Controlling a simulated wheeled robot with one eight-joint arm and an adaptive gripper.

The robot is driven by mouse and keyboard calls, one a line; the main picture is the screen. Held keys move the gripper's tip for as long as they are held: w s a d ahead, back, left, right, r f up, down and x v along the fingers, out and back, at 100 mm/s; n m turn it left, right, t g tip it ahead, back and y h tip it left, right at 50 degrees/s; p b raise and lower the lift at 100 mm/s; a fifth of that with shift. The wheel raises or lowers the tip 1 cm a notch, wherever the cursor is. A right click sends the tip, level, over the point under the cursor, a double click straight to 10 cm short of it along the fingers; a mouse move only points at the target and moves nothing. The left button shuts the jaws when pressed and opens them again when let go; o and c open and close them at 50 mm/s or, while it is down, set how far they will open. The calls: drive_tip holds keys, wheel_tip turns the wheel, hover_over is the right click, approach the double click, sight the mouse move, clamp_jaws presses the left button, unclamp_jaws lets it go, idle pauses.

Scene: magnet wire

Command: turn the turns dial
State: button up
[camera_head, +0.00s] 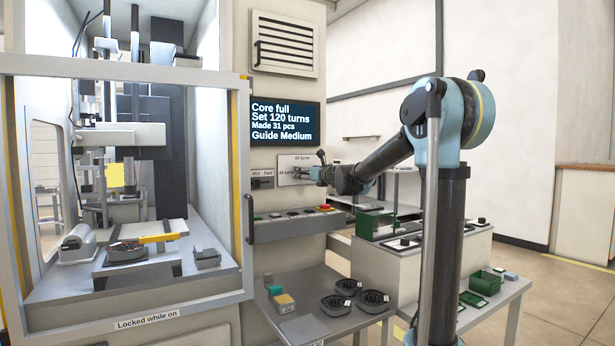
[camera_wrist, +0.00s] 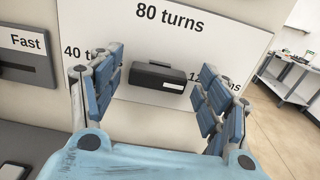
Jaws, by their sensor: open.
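The turns dial is a black bar-shaped knob (camera_wrist: 158,77) on a white plate. The plate reads "80 turns" above the knob, with a partly covered "40 t..." at left and a partly covered label ending in "ns" at right. The bar lies roughly crosswise in the wrist view. My gripper (camera_wrist: 155,72) is open, one blue finger on each side of the knob, with a gap visible on both sides. In the head view my gripper (camera_head: 320,172) is at the white dial plate (camera_head: 292,161) on the machine front.
The screen (camera_head: 285,121) reads "Core full", "Set 120 turns", "Made 31 pcs", "Guide Medium". A switch labelled "Fast" (camera_wrist: 26,55) is left of the plate. Below is a button shelf (camera_head: 293,224) with a red button (camera_head: 325,207). A glazed enclosure stands at left.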

drive_tip(key=c, duration=1.1)
drive_tip(key=shift+o, duration=0.2)
drive_tip(key=shift+n, duration=0.3)
drive_tip(key=shift+s+a+f+n, duration=0.1)
drive_tip(key=shift+a+f+n, duration=0.05)
drive_tip(key=shift+n, duration=4.15)
drive_tip(key=shift+s+a+f+n, duration=0.1)
drive_tip(key=shift+n, duration=4.2)
